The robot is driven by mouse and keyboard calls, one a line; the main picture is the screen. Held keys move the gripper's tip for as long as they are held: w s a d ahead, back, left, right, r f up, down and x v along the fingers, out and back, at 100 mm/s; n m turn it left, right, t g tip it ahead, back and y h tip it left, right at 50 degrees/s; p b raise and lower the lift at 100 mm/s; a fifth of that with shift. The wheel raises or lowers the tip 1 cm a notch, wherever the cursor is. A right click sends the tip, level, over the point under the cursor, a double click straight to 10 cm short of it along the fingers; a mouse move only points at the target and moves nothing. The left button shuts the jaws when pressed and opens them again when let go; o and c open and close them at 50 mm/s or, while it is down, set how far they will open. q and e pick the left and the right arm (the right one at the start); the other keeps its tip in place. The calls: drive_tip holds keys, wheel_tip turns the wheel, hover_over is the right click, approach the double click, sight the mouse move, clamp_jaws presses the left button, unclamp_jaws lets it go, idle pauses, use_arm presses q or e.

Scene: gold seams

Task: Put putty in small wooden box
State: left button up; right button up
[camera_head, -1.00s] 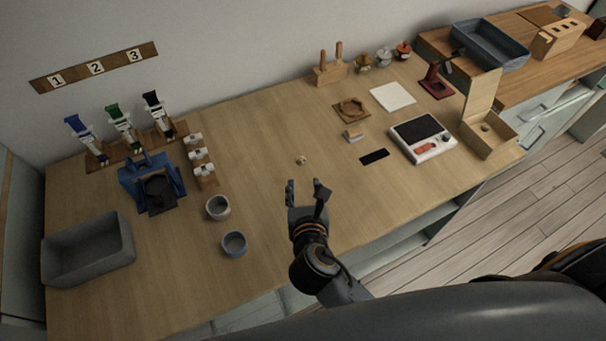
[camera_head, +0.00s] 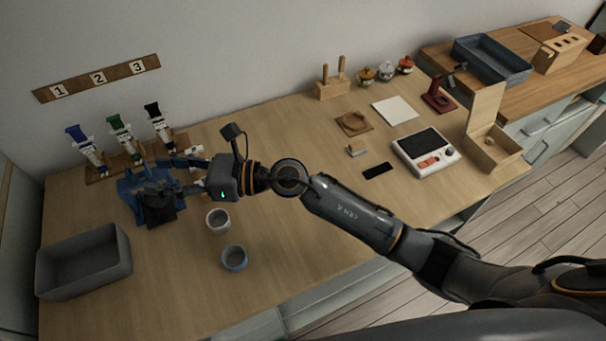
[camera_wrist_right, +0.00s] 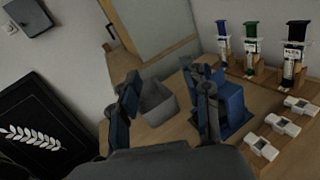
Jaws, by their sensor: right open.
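The small wooden box (camera_head: 508,158) stands open at the right end of the table with its lid raised. A small pale lump (camera_head: 489,140) shows inside it; I cannot tell if it is putty. No other lump of putty shows on the table, and my right arm covers part of the middle. My right gripper (camera_head: 165,174) is open above the blue stand (camera_head: 130,185) at the left. In the right wrist view its fingers (camera_wrist_right: 170,88) are apart with nothing held between them. My left gripper is not in view.
A grey bin (camera_head: 85,262) stands at the front left. Coloured tubes (camera_head: 121,138) stand in a rack behind. A white scale (camera_head: 427,151) is left of the box.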

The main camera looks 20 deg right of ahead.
drive_tip(key=w+d+f+g+h, duration=0.4)
drive_tip(key=d+f+g+h, duration=0.1)
drive_tip(key=d+f+h, duration=0.35)
drive_tip(key=w+d+r+m+h, duration=0.25)
drive_tip(key=d+m+h, duration=0.2)
drive_tip(key=d, duration=0.55)
drive_tip(key=w+d+r+m+h, duration=0.1)
drive_tip(key=w+d+m+h, duration=0.3)
drive_tip(key=d, duration=0.5)
drive_tip(key=shift+n+h, duration=0.4)
drive_tip(key=shift+n, duration=0.35)
drive_tip(key=f, duration=0.2)
drive_tip(key=s+f, duration=0.1)
drive_tip(key=f, duration=0.4)
drive_tip(key=shift+s+a+f, duration=0.1)
drive_tip(key=shift+s+f, duration=0.1)
drive_tip(key=shift+s, duration=0.05)
wheel_tip(320, 180, down, 4)
drive_tip(key=shift+a+f+p, duration=0.1)
drive_tip(key=shift+a+p, duration=0.05)
drive_tip(key=shift+p, duration=0.75)
drive_tip(key=shift+f, duration=0.6)
drive_tip(key=c, duration=0.9)
